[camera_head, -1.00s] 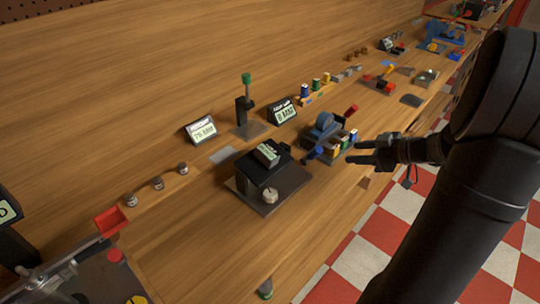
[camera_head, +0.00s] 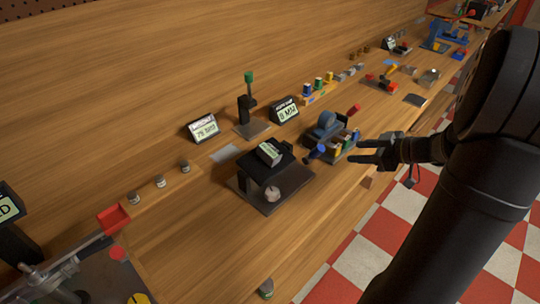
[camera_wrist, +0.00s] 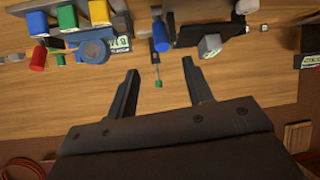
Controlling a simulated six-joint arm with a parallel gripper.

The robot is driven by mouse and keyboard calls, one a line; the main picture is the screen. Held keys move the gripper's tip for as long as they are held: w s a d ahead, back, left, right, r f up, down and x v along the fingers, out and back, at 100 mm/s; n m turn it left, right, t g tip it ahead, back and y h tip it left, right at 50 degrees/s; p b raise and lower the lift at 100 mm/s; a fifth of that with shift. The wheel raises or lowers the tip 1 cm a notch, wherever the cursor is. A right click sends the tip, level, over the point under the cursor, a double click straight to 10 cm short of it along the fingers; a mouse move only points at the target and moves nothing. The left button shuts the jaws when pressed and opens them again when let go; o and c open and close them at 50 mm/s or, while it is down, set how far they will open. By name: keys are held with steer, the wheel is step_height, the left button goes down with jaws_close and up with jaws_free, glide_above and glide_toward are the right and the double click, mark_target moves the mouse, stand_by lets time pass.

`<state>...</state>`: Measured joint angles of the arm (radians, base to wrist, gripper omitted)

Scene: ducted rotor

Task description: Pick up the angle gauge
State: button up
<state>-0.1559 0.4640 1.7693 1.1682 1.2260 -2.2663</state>
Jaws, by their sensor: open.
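A small grey box with a pale display, which looks like the angle gauge (camera_head: 270,153), sits tilted on top of a black block on a dark plate (camera_head: 250,192). In the wrist view a grey block (camera_wrist: 209,45) on a dark surface, right of my fingers, seems to be the same piece. My gripper (camera_head: 358,151) is open and empty, to the right of the gauge and apart from it. In the wrist view its two fingers (camera_wrist: 160,66) are spread with nothing held between them.
A holder with coloured blocks and a blue-handled part (camera_head: 315,153) stands between my gripper and the gauge. A green-topped post (camera_head: 249,78) and two display signs (camera_head: 202,128) stand behind the gauge.

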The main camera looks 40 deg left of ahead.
stand_by(0.3)
steer(key=o, duration=0.3)
step_height(320, 180, up, 14)
steer(key=m+t+h, duration=0.1)
steer(key=m+h, duration=0.1)
steer(key=h, duration=1)
glide_above(269, 149)
steer(key=shift+m, duration=0.3)
steer(key=f, duration=1.1)
steer(key=shift+s+a+f, duration=0.15)
steer(key=shift+s+f, duration=0.05)
steer(key=shift+f, duration=0.2)
steer(key=shift+w+f, duration=0.15)
steer(key=shift+f, duration=1.2)
steer(key=shift+w+f, duration=0.1)
steer(key=shift+f, duration=1.25)
steer(key=shift+c, duration=0.4)
steer(key=c, duration=1.1)
